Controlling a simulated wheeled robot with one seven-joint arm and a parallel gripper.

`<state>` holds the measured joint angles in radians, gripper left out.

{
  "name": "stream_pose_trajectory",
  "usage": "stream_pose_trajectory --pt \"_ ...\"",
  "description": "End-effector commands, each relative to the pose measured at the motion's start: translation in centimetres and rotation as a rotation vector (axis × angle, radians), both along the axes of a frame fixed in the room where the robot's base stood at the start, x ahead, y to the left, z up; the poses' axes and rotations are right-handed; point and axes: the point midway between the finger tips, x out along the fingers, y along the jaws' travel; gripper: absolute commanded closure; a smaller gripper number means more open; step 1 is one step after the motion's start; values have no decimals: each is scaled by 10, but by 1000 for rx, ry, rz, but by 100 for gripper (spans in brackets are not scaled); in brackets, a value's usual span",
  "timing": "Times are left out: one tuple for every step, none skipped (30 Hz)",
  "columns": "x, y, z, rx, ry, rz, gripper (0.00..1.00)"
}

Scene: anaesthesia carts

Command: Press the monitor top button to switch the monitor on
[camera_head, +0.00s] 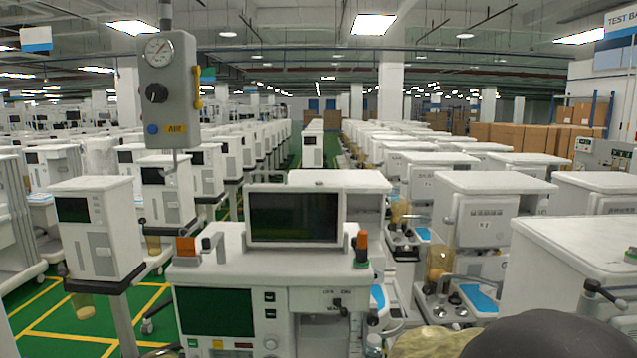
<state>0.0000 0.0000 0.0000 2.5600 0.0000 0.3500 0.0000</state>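The monitor (295,216) stands upright on top of the nearest white anaesthesia cart (255,268), in the middle of the view. It has a pale frame and a dark screen with no picture on it. A small dark spot (319,184) shows at its top edge, right of the middle; it may be the top button, but it is too small to tell.
An orange-topped fitting (362,240) stands close to the monitor's right side; an orange block (186,246) and a grey handle stand at its left. A grey gauge box (170,90) hangs at the upper left. Rows of carts fill both sides, with a green aisle (334,147) between them.

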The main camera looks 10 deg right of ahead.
Motion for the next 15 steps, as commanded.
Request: stream_pose_trajectory --pt "0 0 0 0 0 0 82" --pt "0 0 0 0 0 0 88" --pt "0 0 0 0 0 0 96" --pt "0 0 0 0 0 0 100" --pt "0 0 0 0 0 0 100" --pt "0 0 0 0 0 0 100" --pt "0 0 0 0 0 0 100" --pt "0 0 0 0 0 0 100" --pt "0 0 0 0 0 0 100" --pt "0 0 0 0 0 0 100" --pt "0 0 0 0 0 0 100" --pt "0 0 0 0 0 0 100" --pt "0 0 0 0 0 0 100" --pt "0 0 0 0 0 0 100" --pt "0 0 0 0 0 0 100"
